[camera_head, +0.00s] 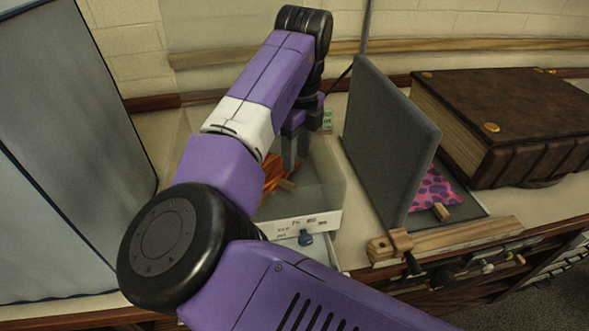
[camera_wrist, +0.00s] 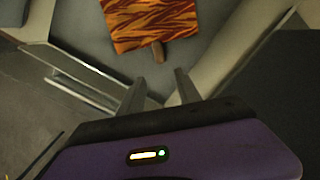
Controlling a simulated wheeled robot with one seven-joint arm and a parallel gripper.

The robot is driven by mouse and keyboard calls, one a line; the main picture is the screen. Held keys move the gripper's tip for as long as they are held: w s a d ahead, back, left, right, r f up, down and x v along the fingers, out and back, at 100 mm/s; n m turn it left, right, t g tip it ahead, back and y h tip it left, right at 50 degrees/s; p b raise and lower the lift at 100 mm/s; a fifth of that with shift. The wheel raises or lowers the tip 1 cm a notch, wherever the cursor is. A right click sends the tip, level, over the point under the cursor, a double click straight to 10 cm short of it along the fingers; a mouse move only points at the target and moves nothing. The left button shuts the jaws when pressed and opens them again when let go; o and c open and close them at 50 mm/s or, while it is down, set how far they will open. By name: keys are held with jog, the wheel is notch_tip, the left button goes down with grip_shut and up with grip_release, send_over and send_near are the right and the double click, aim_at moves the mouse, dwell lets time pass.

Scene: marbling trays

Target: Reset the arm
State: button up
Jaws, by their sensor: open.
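My gripper (camera_head: 295,152) is over the clear-walled tray (camera_head: 325,180) in the head view, with my purple arm reaching across in front. In the wrist view my gripper (camera_wrist: 160,84) is open, with nothing between its two fingers. An orange sheet with dark stripes (camera_wrist: 150,24) lies in the tray, its wooden tab (camera_wrist: 158,52) just beyond the fingertips and apart from them in the picture. In the head view my arm and gripper partly hide the orange sheet (camera_head: 270,172). The height of the fingers above the tab is hard to tell.
A grey upright panel (camera_head: 385,140) stands right of the tray. Behind its edge lies a pink and purple spotted sheet (camera_head: 437,190) with a wooden tab (camera_head: 441,212). A thick brown book (camera_head: 510,115) lies farther right. A tall grey panel (camera_head: 70,150) stands at the left.

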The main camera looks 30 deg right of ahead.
jog(key=shift+d+r, duration=0.1)
jog(key=shift+r, duration=0.65)
